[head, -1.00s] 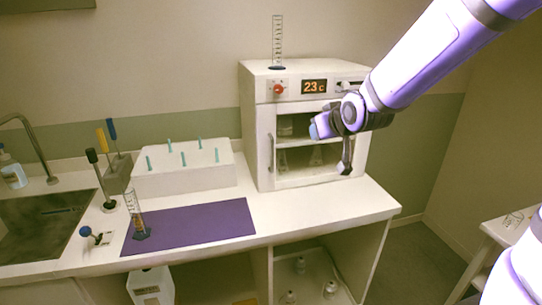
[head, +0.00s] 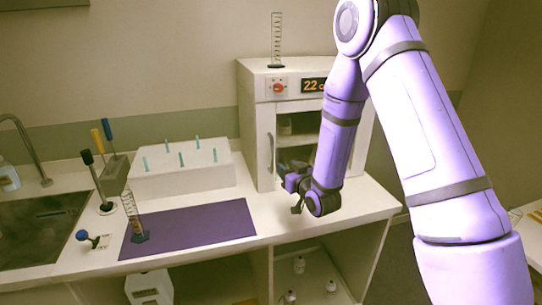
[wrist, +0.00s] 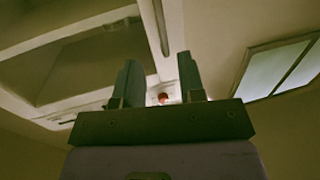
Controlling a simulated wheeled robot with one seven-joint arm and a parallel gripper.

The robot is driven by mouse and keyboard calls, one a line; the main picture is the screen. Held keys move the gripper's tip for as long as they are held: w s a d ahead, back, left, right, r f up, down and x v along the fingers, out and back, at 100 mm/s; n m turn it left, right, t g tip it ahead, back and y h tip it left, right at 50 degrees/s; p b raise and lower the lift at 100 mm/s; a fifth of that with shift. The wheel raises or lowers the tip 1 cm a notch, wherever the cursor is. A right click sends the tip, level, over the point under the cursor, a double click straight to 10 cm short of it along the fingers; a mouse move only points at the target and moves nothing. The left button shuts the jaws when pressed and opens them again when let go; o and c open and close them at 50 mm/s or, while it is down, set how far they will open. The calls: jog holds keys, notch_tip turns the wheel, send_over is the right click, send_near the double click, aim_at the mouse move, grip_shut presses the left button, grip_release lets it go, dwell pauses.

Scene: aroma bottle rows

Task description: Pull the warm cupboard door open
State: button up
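The warm cupboard (head: 262,120) is a white box on the counter with a glass-fronted door (head: 292,131) that looks closed. Its vertical handle (head: 270,152) is at the door's left edge. My gripper (head: 295,193) is in front of the cupboard's lower part, below and to the right of the handle, apart from it. In the wrist view my gripper (wrist: 158,80) has its two fingers apart with nothing between them. That view looks up, and a bar that looks like the handle (wrist: 161,25) lies beyond the fingertips. My arm hides the right part of the door.
A glass cylinder (head: 277,42) stands on the cupboard. To the left are a white peg rack (head: 185,172), a purple mat (head: 190,228) with another cylinder (head: 133,215), and a sink (head: 40,225). The counter (head: 290,222) in front of the cupboard is mostly clear.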

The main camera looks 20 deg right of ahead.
send_over(272, 170)
jog(key=shift+w+d+f, duration=0.1)
jog(key=shift+w+f, duration=0.05)
jog(key=shift+w, duration=0.15)
dwell(0.4)
grip_shut()
